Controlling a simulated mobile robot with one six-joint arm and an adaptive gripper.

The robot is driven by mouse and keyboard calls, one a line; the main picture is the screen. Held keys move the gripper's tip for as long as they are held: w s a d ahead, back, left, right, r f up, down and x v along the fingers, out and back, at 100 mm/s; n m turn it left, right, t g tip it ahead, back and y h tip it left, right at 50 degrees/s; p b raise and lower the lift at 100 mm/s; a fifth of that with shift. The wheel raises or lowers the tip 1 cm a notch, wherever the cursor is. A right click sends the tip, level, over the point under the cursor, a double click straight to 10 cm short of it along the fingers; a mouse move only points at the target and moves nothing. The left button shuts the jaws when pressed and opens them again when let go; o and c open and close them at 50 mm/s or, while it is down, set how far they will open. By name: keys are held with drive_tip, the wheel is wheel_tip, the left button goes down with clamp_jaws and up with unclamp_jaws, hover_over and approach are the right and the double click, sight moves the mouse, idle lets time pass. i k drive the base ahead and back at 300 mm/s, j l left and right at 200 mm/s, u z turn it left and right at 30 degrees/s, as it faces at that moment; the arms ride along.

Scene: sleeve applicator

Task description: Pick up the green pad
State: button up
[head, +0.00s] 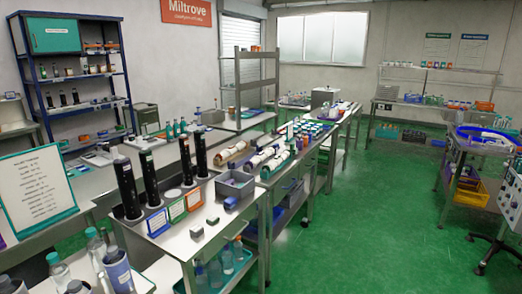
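I cannot pick out a green pad for certain. On the near steel table (235,222) lie two small dark grey-green blocks, one nearer (196,231) and one just behind it (213,219); their exact colour is hard to tell. A small blue piece (230,203) lies behind them. A green-framed card (177,211) stands between a blue-framed card (157,223) and an orange-framed card (194,199). My gripper is not in view.
Several tall black cylinders (127,190) stand behind the cards. A grey open bin (235,183) stands at the table's back right. Bottles stand on the table's lower shelf. The green floor (365,220) to the right is clear.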

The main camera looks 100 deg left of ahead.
sight(293, 148)
drive_tip(key=u, duration=3.2)
drive_tip(key=z, duration=1.2)
drive_tip(key=i+j+u, duration=0.25)
drive_tip(key=i, duration=0.4)
drive_tip(key=i+j+u, duration=0.25)
drive_tip(key=i, duration=0.4)
drive_tip(key=i+u, duration=0.3)
drive_tip(key=i, duration=0.35)
drive_tip(key=i+z, duration=0.1)
drive_tip(key=i, duration=1.9)
drive_tip(key=i+u, duration=0.3)
drive_tip(key=u, duration=0.15)
drive_tip(key=i+l+u, duration=0.1)
drive_tip(key=i+u, duration=0.2)
drive_tip(key=u, duration=0.15)
drive_tip(key=i+l+u, duration=0.2)
drive_tip(key=u, duration=0.25)
drive_tip(key=i+l+u, duration=0.55)
drive_tip(key=l+u, duration=0.15)
drive_tip(key=u, duration=0.25)
